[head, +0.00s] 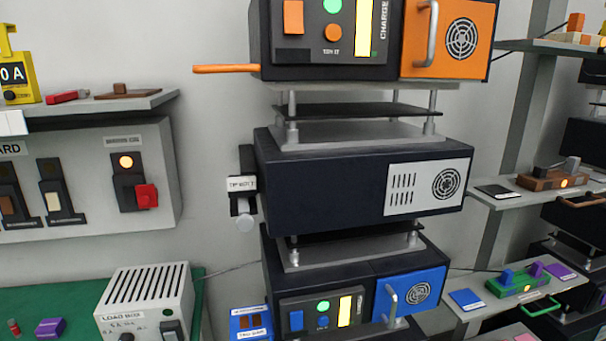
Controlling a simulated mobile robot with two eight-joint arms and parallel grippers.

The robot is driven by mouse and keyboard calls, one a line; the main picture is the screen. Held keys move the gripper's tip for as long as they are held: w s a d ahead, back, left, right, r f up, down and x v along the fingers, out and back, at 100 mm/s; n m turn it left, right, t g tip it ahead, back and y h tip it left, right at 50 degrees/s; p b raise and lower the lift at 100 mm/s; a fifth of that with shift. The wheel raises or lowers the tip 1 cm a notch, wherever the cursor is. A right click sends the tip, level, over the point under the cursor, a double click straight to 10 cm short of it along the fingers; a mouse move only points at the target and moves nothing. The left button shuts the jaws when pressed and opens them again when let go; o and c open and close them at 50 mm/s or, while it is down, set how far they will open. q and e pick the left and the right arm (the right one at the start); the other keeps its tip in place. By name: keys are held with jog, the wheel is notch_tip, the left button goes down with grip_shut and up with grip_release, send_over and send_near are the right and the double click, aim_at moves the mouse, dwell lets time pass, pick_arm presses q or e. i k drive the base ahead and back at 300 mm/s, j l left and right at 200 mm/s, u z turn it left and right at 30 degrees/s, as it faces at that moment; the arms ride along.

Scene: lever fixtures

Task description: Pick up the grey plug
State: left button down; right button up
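I cannot tell for certain which thing is the grey plug. A small dark grey block (571,164) sits on a brown base (553,180) with a lit orange light, on the right-hand shelf. Neither of my grippers shows in the head view, and nothing is seen touching these things.
Orange-fronted (447,40) and blue-fronted (408,295) units stand above and below the middle one. An orange lever (225,69) juts left from the top unit. A slatted load box (147,300) stands at lower left. A switch panel (88,175) is on the left wall.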

aim_at(573, 163)
jog(key=z, duration=1.5)
jog(key=i+l+u, duration=0.15)
jog(key=u, duration=0.3)
jog(key=i+l+u, duration=0.1)
jog(key=u, duration=0.35)
jog(key=l+u, duration=0.45)
jog(key=i+l+u, duration=0.2)
jog(key=l, duration=0.3)
jog(key=l+u, duration=0.2)
jog(key=l, duration=0.25)
jog(key=k, duration=0.05)
